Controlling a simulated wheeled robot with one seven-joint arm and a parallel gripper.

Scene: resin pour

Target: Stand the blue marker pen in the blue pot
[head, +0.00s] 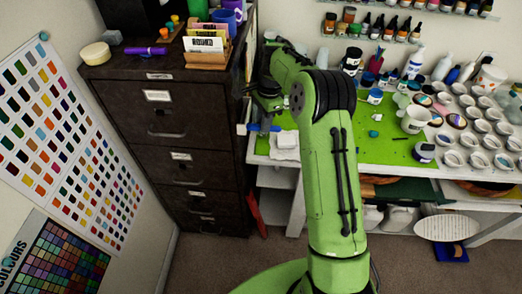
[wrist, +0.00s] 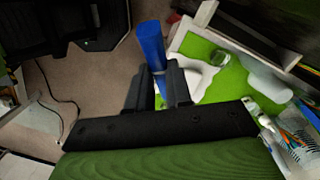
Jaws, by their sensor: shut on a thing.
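My gripper (head: 264,124) is beside the dark filing cabinet, over the left edge of the green-topped workbench. It is shut on the blue marker pen (wrist: 150,42); in the wrist view, the pen sticks out past the two dark fingers (wrist: 161,82). In the head view, the pen (head: 276,128) lies roughly level across the fingers, with a pale part showing on the left.
The cabinet top (head: 128,68) also holds a green pot (head: 197,9), a card holder (head: 206,58), a purple marker (head: 146,51) and a round tub (head: 95,53). The workbench (head: 385,150) is crowded with jars and cups on the right.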

